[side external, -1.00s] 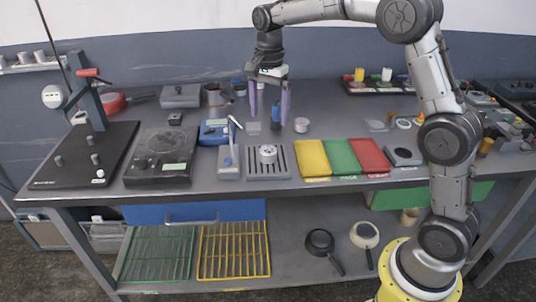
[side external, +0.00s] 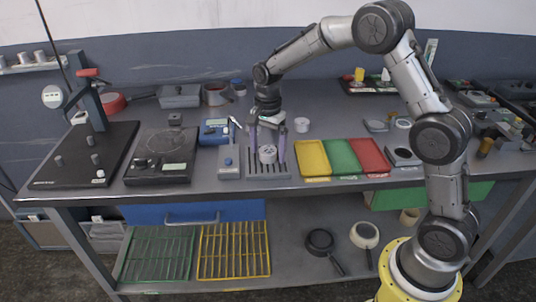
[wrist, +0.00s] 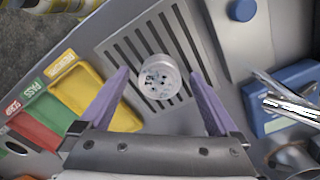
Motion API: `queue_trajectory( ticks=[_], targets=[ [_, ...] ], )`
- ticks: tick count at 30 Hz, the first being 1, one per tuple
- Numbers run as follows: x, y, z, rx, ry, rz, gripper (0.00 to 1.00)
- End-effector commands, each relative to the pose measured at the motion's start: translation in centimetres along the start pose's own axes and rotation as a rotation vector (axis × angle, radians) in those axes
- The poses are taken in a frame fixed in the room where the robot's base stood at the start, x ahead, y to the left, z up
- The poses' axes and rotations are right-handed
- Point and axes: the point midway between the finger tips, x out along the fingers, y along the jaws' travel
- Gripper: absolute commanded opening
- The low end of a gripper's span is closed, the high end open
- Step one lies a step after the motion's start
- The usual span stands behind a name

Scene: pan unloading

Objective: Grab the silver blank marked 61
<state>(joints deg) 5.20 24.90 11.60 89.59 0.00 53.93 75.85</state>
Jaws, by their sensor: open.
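A round silver blank (side external: 267,154) sits on the slotted grey plate (side external: 284,172) near the table's front. In the wrist view the blank (wrist: 159,77) shows small dark digits and several dark dots on its top. The digits are turned, and I cannot read them surely. My gripper (side external: 267,160) is open and points down at the plate. Its purple fingers (wrist: 160,85) stand apart on the two sides of the blank, with clear gaps to it. How high the fingertips are above the plate is hard to tell.
A grey box with a blue knob (side external: 229,161) stands close left of the plate, and a blue meter (side external: 214,132) behind it. Yellow (side external: 312,158), green and red trays lie to the right. Another pale round piece (side external: 302,125) stands behind the yellow tray.

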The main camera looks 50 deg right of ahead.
Motion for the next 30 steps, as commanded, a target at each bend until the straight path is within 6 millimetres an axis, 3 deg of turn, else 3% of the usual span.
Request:
queue_trajectory(
  ticks=[5, 6, 21, 30],
  targets=[
    [0.03, 0.00, -0.02, 0.000, 0.000, 0.000, 0.97],
    [0.02, 0.00, -0.02, 0.000, 0.000, 0.000, 0.93],
    [-0.04, -0.01, -0.02, 0.000, 0.000, -0.001, 0.03],
    [-0.18, -0.04, -0.03, 0.000, 0.001, -0.002, 0.00]
  ],
)
